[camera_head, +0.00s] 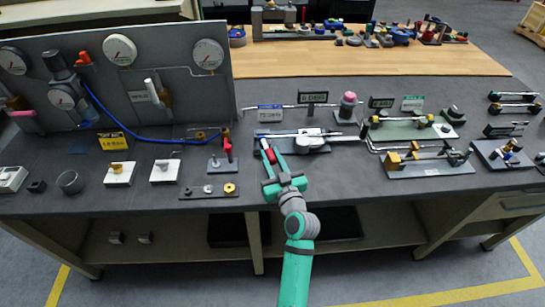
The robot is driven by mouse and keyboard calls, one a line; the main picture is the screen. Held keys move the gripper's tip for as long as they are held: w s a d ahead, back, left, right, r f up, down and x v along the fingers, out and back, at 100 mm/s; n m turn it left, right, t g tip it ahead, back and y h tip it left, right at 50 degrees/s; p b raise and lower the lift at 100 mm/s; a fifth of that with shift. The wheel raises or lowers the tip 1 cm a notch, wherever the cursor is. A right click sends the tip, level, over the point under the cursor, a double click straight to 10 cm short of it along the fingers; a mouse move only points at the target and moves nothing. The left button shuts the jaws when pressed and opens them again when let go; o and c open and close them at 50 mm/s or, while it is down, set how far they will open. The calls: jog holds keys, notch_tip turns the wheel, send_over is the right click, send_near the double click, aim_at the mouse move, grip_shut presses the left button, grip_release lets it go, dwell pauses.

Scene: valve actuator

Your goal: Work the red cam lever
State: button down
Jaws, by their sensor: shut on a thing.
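The red cam lever (271,156) shows as a small red piece at the left end of a grey clamp fixture (305,138) near the middle of the bench. My gripper (269,151) reaches over the bench's front edge and is shut on this red lever. The green fingers stand on either side of it and hide part of it. The lever's pivot is too small to make out.
Another red-topped upright (228,146) stands on a small plate to the left. A plate with round fittings (208,191) lies near the front edge. A gauge panel (130,75) stands at left. Rod fixtures (428,163) fill the right. The wooden surface (370,61) behind has free room.

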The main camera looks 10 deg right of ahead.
jog(key=c, duration=1.5)
grip_release()
jog(key=shift+d+f, duration=0.1)
jog(key=shift+f, duration=0.1)
jog(key=shift+c, duration=0.2)
jog(key=shift+o, duration=0.3)
jog(key=shift+r, duration=0.1)
jog(key=s, duration=0.3)
jog(key=s+d, duration=0.1)
jog(key=s, duration=0.6)
jog(key=shift+s+d, duration=0.25)
jog(key=shift+s, duration=0.1)
